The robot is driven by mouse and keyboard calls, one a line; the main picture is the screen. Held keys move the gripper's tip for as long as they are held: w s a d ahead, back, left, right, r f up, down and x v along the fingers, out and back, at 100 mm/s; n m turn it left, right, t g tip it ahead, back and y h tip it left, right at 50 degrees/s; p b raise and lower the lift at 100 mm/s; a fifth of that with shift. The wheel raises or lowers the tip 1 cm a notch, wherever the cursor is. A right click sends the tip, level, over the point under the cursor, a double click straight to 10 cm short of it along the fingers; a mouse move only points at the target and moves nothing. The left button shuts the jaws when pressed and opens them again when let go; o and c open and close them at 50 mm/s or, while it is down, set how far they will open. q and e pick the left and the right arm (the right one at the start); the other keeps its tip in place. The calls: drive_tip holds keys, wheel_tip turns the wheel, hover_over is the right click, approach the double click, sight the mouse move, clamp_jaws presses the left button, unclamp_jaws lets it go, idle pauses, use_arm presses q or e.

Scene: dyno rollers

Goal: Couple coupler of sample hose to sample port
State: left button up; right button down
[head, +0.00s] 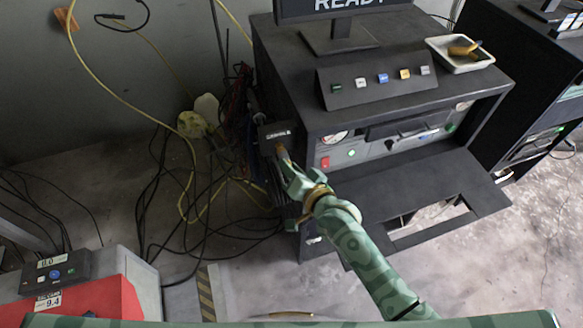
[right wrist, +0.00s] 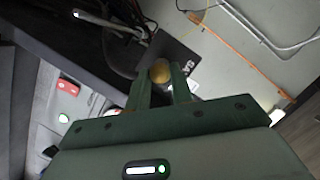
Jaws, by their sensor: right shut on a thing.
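My right gripper (head: 284,157) is at the left side of the black console. It is shut on a round brass coupler (right wrist: 160,71), which sits between its fingertips in the right wrist view. In the head view the coupler (head: 280,148) shows as a small brass piece just below a black box with a white label (head: 278,133). The label (right wrist: 193,68) shows only "SA" in the wrist view. The coupler's end overlaps the box, and I cannot tell whether they touch. The port itself is hidden. I cannot clearly trace the sample hose. My left gripper is out of view.
The console (head: 400,105) bears a button panel (head: 378,95) and a white tray (head: 460,58). Loose cables (head: 190,185) hang and lie left of the console. A red and grey machine (head: 85,290) stands at lower left.

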drive_tip(key=shift+w+a, duration=0.1)
drive_tip(key=shift+w, duration=0.05)
drive_tip(key=shift+w+a, duration=0.1)
drive_tip(key=shift+w, duration=0.25)
idle(0.4)
drive_tip(key=c, duration=1.1)
unclamp_jaws()
drive_tip(key=shift+c, duration=0.2)
